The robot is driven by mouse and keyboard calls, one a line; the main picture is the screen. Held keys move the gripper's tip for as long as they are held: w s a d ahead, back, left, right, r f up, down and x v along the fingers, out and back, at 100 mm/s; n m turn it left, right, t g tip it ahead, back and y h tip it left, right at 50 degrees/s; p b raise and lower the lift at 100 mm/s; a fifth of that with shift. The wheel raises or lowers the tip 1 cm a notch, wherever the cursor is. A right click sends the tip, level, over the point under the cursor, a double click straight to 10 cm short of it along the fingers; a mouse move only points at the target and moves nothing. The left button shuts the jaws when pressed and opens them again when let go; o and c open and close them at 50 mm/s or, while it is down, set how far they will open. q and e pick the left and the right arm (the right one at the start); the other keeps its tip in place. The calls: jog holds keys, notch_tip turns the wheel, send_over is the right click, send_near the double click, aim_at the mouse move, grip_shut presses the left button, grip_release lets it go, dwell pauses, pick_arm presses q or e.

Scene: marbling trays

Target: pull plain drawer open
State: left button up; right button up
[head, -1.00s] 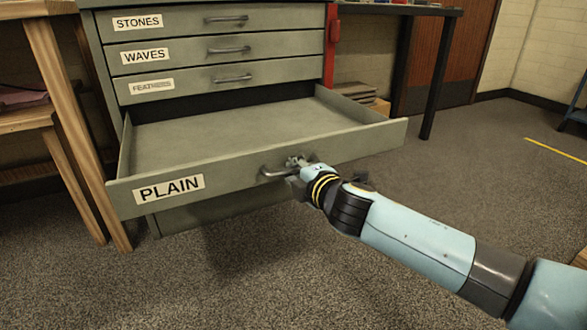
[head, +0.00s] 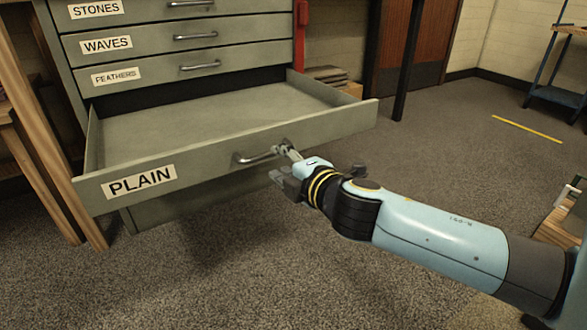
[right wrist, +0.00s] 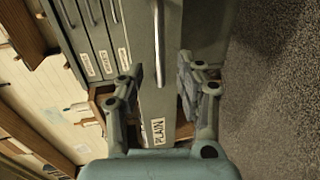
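The plain drawer (head: 225,154) is pulled well out of the grey-green cabinet, its interior empty. Its front bears a PLAIN label, which also shows in the right wrist view (right wrist: 158,132). The drawer's metal bar handle (head: 252,158) also shows in the right wrist view (right wrist: 159,45). My right gripper (head: 282,163) is at the right end of this handle. In the right wrist view its two fingers (right wrist: 159,75) are spread apart, with the handle in the gap between them in the picture; neither finger visibly grips it. My left gripper is not in view.
Closed drawers labelled STONES (head: 140,9), WAVES (head: 175,38) and FEATHERS (head: 190,68) are above. A wooden bench leg (head: 40,165) stands close on the left. Carpet floor (head: 440,150) is clear to the right. A wooden-edged object (head: 560,225) is at the right edge.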

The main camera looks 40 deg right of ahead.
jog(key=v, duration=0.5)
dwell(0.4)
